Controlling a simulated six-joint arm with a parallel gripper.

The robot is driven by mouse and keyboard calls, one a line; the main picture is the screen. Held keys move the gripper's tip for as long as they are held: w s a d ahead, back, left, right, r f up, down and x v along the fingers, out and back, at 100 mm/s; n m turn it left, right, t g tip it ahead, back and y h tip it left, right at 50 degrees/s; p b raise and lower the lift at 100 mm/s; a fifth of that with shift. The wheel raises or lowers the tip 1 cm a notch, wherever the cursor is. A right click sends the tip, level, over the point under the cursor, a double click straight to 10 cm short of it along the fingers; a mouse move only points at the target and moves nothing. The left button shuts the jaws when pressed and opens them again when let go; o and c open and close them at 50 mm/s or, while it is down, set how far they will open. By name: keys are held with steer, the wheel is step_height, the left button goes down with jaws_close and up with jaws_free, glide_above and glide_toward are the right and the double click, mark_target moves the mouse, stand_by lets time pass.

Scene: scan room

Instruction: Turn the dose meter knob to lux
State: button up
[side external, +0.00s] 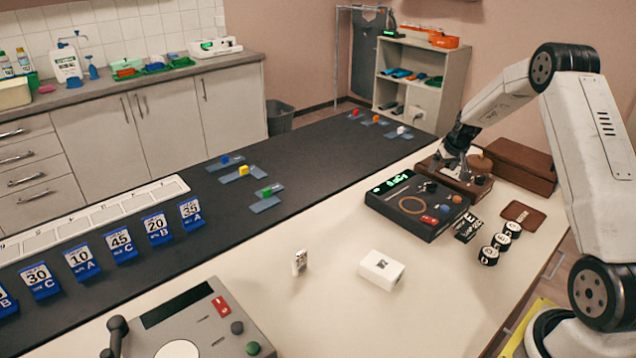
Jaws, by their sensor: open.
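A black box with a green lit display (405,208), probably the dose meter, lies on the pale tabletop right of centre. Its top carries an orange-brown ring, a red part and small dark parts. I cannot tell which part is the knob or where it points; the markings are too small to read. My gripper (459,172) points down just behind the box, at a brown wooden case (480,187). It is open. Its fingertips are small and partly lost against the case, so I cannot tell whether they touch anything.
Three round black-and-white pieces (500,242) and a brown pad (523,215) lie to the right. A white box (381,269) and a small upright item (299,262) stand in front. A grey console (200,325) is at front left. Clear tabletop lies between.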

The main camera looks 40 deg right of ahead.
mark_target(433, 183)
steer(key=shift+f, duration=0.1)
steer(key=shift+x, duration=3.8)
steer(key=shift+c, duration=0.2)
jaws_close()
